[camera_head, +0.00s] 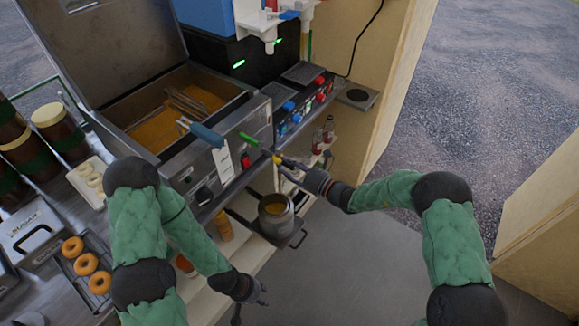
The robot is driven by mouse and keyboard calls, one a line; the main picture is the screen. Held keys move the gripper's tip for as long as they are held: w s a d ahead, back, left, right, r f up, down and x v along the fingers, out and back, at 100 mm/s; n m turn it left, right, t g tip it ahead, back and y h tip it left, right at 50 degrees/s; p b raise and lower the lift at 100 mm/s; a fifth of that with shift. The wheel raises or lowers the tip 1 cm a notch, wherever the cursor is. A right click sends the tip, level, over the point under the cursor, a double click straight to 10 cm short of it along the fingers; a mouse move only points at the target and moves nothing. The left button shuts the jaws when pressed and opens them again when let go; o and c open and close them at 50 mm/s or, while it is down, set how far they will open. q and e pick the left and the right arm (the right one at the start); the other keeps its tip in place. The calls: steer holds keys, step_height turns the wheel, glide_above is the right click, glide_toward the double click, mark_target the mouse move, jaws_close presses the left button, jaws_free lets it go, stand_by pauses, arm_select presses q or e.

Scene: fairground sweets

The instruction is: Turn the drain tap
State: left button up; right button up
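A metal pot (276,228) with yellowish content stands below, on the lower shelf. A thin line shows between the tap area and the pot. My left gripper (259,293) is low, in front of the shelf, away from the tap; its opening is unclear.
The fryer's basin holds golden oil and a basket with a blue handle (207,135). Doughnuts (86,264) lie on a tray at the left. A control panel (305,98) and bottles (328,130) are beyond the tap. The floor at right is clear.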

steer(key=shift+c, duration=0.3)
jaws_close()
steer(key=shift+s+f, duration=0.15)
steer(key=shift+f, duration=0.1)
stand_by(0.6)
steer(key=shift+o, duration=0.3)
jaws_free()
steer(key=shift+r, duration=0.1)
steer(key=shift+d+r, duration=0.1)
steer(key=v, duration=1.2)
